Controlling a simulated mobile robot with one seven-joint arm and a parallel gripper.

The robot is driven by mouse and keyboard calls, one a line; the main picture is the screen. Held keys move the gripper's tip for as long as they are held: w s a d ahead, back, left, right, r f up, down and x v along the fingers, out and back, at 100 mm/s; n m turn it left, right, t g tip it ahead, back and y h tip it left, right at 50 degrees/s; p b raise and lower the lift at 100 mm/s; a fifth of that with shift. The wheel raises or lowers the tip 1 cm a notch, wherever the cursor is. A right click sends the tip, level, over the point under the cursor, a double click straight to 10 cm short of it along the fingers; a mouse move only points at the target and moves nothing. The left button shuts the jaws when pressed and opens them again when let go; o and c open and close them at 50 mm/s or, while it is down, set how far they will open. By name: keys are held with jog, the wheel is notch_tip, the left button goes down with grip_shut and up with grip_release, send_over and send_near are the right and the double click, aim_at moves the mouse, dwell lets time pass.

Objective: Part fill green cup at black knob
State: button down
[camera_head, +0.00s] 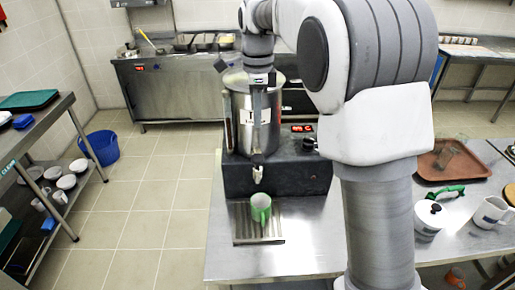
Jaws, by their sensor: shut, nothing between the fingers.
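The green cup (261,208) stands upright on the ribbed drip tray (240,236), below the pale spout (257,174) of the steel stockpot (240,110). The cup's contents are too small to tell. A dark knob (309,145) sits on the front of the black base, under a red display. My gripper (258,84) points down in front of the upper part of the pot. It is shut and empty, well above the cup and spout. My arm hides part of the pot and base.
A brown tray (453,165) with a clear glass, a white lidded pot (430,217) with a green handle and a white mug (490,212) stand on the right. A steel shelf rack (48,147) and a blue bucket (103,148) are on the left. Bare counter lies around the drip tray.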

aim_at(258, 158)
notch_tip(258, 158, down, 10)
jog(key=shift+f+p, duration=0.15)
jog(key=shift+p, duration=0.2)
jog(key=shift+f+b, duration=0.55)
jog(key=shift+f, duration=0.4)
jog(key=shift+s, duration=0.1)
jog(key=shift+s+f, duration=0.1)
jog(key=shift+f, duration=0.1)
dwell(1.1)
